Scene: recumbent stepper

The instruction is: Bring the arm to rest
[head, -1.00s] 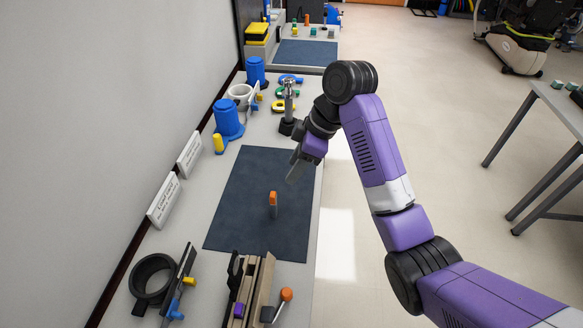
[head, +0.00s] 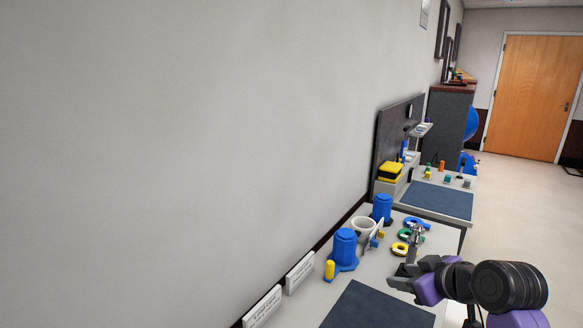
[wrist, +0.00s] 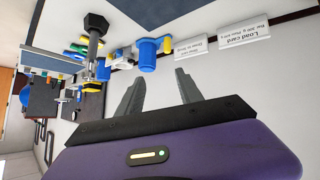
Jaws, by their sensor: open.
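My gripper (head: 398,283) is in the lower right of the head view, above the right side of the near bench. In the wrist view my gripper (wrist: 160,88) shows two grey fingers spread apart with nothing between them. Beyond the fingers are the wall cards and a blue cylinder. My purple and black arm runs off the bottom right of the head view, so most of it is hidden.
The near bench holds a dark mat (head: 375,308), blue cylinders (head: 344,248), a white ring (head: 363,227) and white cards (head: 300,272) by the wall. A second bench with a blue mat (head: 438,200) stands beyond. Open floor (head: 530,205) lies to the right.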

